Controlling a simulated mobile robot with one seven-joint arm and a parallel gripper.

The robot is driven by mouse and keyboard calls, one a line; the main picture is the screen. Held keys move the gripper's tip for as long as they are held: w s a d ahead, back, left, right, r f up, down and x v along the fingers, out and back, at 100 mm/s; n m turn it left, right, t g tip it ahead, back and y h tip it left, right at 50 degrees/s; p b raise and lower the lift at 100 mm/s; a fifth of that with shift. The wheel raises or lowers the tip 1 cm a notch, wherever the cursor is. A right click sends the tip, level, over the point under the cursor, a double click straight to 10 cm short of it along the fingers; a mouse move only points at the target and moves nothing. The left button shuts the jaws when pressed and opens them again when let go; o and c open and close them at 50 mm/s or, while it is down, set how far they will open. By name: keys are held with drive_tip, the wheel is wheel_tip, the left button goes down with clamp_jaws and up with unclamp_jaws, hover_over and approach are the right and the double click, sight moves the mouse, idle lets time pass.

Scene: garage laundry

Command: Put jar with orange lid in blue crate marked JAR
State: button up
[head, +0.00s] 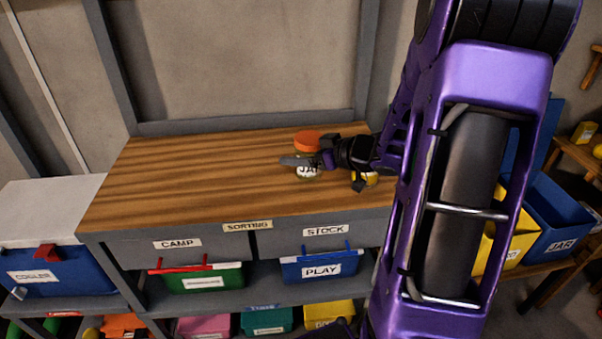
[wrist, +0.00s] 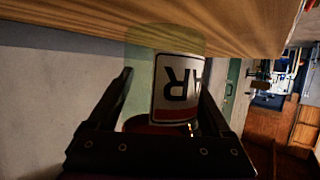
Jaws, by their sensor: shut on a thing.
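The jar with the orange lid (head: 307,141) is at the right part of the wooden bench top. Its white label (head: 308,171) shows below the gripper. My gripper (head: 305,162) reaches in from the right and is shut on the jar, below the lid. In the wrist view the jar (wrist: 178,85) sits between the two fingers (wrist: 165,100), with its label upside down. I cannot tell if its base touches the bench. The blue crate marked JAR (head: 544,222) stands at the right, beyond my arm, and is partly hidden by it.
The wooden bench (head: 190,180) is clear on its left. A yellow item (head: 370,178) is partly hidden under my wrist. A yellow crate (head: 522,241) stands beside the blue one. Labelled bins, including PLAY (head: 320,270), fill the shelves below.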

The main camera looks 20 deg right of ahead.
drive_tip(key=shift+f+b, duration=0.65)
drive_tip(key=shift+f, duration=1.25)
drive_tip(key=shift+f, duration=0.15)
drive_tip(key=o, duration=1.3)
drive_tip(key=shift+s+d+r, duration=0.1)
drive_tip(key=shift+s+r, duration=0.05)
drive_tip(key=shift+r, duration=0.15)
drive_tip(key=p+v, duration=0.2)
drive_tip(key=v, duration=0.9)
drive_tip(key=shift+s+p, duration=0.25)
drive_tip(key=shift+p, duration=0.1)
